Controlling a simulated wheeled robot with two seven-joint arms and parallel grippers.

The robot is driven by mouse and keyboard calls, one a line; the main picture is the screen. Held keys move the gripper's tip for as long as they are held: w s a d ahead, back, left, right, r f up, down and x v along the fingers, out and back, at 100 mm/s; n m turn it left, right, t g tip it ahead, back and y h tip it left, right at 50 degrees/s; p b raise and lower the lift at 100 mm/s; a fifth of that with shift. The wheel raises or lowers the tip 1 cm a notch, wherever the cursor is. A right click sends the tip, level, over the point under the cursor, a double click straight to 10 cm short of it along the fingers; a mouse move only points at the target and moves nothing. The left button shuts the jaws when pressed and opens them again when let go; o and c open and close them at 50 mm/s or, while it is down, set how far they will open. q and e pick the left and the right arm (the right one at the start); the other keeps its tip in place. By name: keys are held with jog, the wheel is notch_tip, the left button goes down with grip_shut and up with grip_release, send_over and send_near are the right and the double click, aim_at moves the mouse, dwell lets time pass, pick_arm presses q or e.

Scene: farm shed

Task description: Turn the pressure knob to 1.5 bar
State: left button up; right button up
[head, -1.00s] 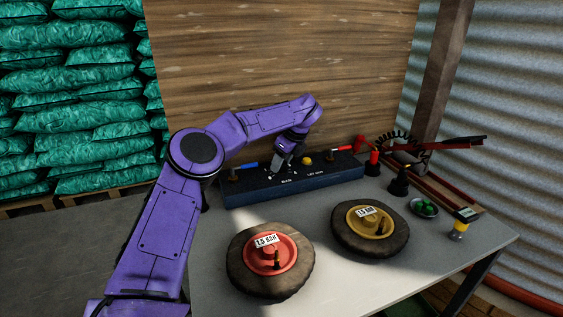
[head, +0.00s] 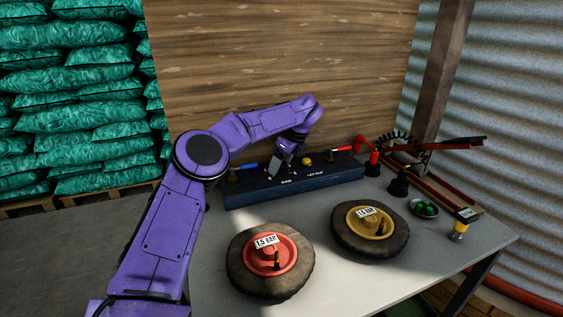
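A dark blue control box (head: 335,175) stands along the back of the grey table, with white markings on its top. My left gripper (head: 276,170) is down at the box's top, over the marked area left of a yellow button (head: 307,161). The pressure knob is hidden behind or under the gripper, so its setting cannot be read. Whether the fingers are shut on it is not clear. A wheel with a red hub (head: 252,268) carries a "1.5 BAR" tag (head: 267,241). A wheel with a yellow hub (head: 382,229) also has a tag (head: 366,211). My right gripper is not in view.
A blue-handled lever (head: 248,166) and a red-handled lever (head: 342,149) are on the box. A small bowl of green things (head: 424,209) and a yellow-and-black gauge-like tool (head: 461,224) stand at right. A wooden panel (head: 285,60) rises behind the table (head: 340,285).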

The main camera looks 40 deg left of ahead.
pick_arm(q)
jog(key=p+v, duration=0.1)
jog(key=v, duration=0.9)
jog(key=shift+r, duration=0.25)
jog(key=shift+s, duration=0.1)
